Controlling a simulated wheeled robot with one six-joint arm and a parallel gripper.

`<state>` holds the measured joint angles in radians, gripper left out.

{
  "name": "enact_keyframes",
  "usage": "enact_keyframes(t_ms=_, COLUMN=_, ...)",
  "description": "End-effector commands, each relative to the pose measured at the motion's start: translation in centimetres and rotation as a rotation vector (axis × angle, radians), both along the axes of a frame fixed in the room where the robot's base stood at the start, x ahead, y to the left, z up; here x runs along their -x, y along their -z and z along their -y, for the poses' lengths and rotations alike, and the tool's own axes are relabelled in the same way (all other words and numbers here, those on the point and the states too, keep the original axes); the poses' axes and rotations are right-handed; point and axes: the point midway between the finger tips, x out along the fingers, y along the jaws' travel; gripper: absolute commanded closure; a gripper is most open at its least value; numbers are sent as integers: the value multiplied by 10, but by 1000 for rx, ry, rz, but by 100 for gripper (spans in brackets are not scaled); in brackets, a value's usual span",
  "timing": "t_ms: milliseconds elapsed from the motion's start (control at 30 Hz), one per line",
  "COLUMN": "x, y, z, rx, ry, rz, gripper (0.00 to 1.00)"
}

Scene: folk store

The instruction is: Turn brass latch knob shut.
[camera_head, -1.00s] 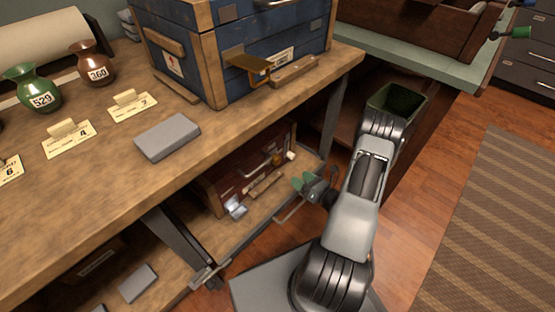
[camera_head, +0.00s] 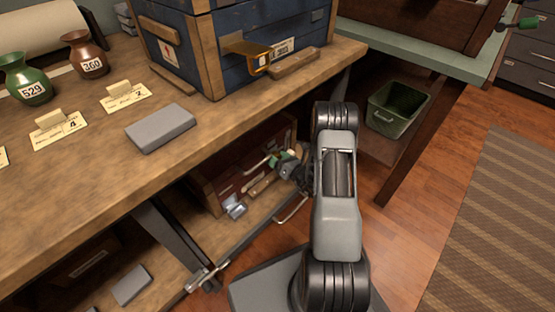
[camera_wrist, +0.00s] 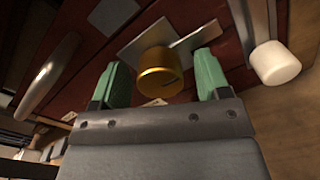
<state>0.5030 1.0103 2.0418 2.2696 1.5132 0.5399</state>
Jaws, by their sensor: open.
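The brass latch knob (camera_wrist: 159,73) is a short gold cylinder in front of a grey metal plate (camera_wrist: 170,38) on a dark red chest (camera_wrist: 225,55). In the head view the chest (camera_head: 232,185) stands on the shelf under the workbench; my gripper hides the knob there. My gripper (camera_wrist: 160,64) is open, with one green finger on each side of the knob in the wrist view. Gaps show between knob and fingers, and the depth between them is hard to judge. In the head view my gripper (camera_head: 281,161) is at the chest's front.
A white cylindrical knob (camera_wrist: 275,63) sits close right of the right finger. A curved handle (camera_wrist: 48,76) is at left. The bench top (camera_head: 230,110) overhangs the chest, and a metal shelf rail (camera_head: 245,245) runs in front. A green bin (camera_head: 395,108) stands at right.

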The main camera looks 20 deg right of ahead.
Motion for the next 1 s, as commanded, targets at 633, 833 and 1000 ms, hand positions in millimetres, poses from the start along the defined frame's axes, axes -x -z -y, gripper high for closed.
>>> enact_keyframes(t_ms=633, x=-2, y=0, z=-1, rx=0, ry=0, rz=0, gripper=58)
enact_keyframes(t_ms=833, x=-2, y=0, z=-1, rx=0, ry=0, rz=0, gripper=77)
enact_keyframes(t_ms=1000, x=-2, y=0, z=-1, rx=7, ry=1, rz=2, gripper=80)
